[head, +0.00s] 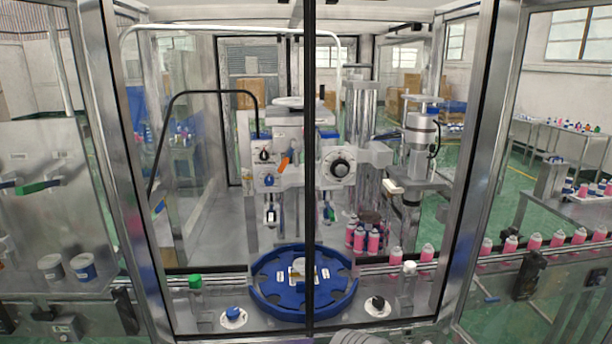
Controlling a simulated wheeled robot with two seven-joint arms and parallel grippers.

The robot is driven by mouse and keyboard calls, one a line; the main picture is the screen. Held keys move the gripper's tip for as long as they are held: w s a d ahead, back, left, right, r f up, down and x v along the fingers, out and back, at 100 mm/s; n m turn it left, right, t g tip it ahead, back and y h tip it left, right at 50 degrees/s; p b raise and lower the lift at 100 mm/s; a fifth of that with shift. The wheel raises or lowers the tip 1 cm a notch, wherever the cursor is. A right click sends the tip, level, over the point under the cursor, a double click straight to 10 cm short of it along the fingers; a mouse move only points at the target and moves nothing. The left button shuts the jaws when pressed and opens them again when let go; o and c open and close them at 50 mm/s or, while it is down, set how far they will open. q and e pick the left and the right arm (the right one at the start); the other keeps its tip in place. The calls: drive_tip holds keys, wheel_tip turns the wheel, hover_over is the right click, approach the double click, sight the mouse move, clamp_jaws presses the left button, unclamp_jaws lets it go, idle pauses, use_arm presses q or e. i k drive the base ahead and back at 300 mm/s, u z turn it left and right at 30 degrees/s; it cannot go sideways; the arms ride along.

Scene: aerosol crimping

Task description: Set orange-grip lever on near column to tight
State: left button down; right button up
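The orange-grip lever (284,162) is a small bright orange handle in the head view. It sits on the right side of the white control block of the near column (253,166), left of the dark door post. Its grip slants, with the upper end to the right. I cannot read any tight or loose marking at this size. A black knob (264,155) and a blue knob (268,180) are on the block's front, left of the lever.
A dark vertical door post (311,230) crosses the view just right of the lever. A blue star wheel (278,312) lies below. Pink cans (373,241) stand behind it, with more along the conveyor at right.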

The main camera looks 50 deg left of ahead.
sight(293, 143)
drive_tip(key=k, duration=0.8)
drive_tip(key=u, duration=0.85)
drive_tip(key=i, duration=0.9)
drive_tip(key=u, duration=0.05)
